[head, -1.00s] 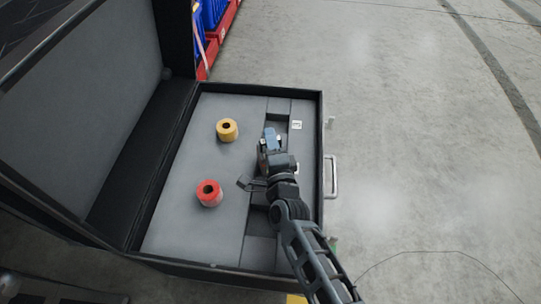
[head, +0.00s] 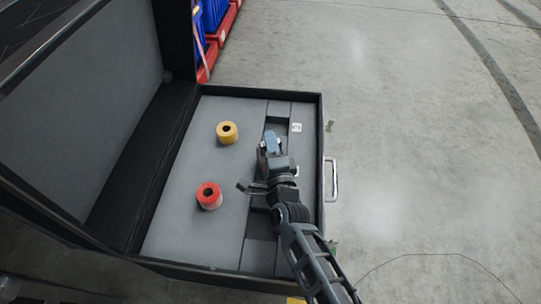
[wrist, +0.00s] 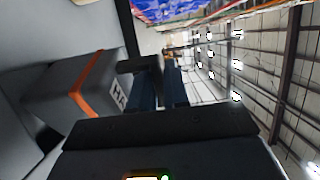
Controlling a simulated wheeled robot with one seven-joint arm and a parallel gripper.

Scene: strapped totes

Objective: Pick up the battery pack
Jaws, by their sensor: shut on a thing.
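My gripper (head: 271,143) is over the long dark slot along the right side of the open case. In the wrist view its blue-dark fingers (wrist: 168,84) are shut at the end of a grey box with an orange stripe, which I take for the battery pack (wrist: 62,88). A pale label on the box shows the letters "HA"; the rest is hidden by a finger. In the head view my gripper and arm cover the box, so I cannot tell whether it is clear of the slot.
The grey foam of the open case (head: 222,231) holds a yellow roll (head: 227,132) and a red roll (head: 208,196), left of my arm. The raised lid (head: 85,85) stands at the left. Red and blue bins (head: 212,35) are behind. The floor at right is clear.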

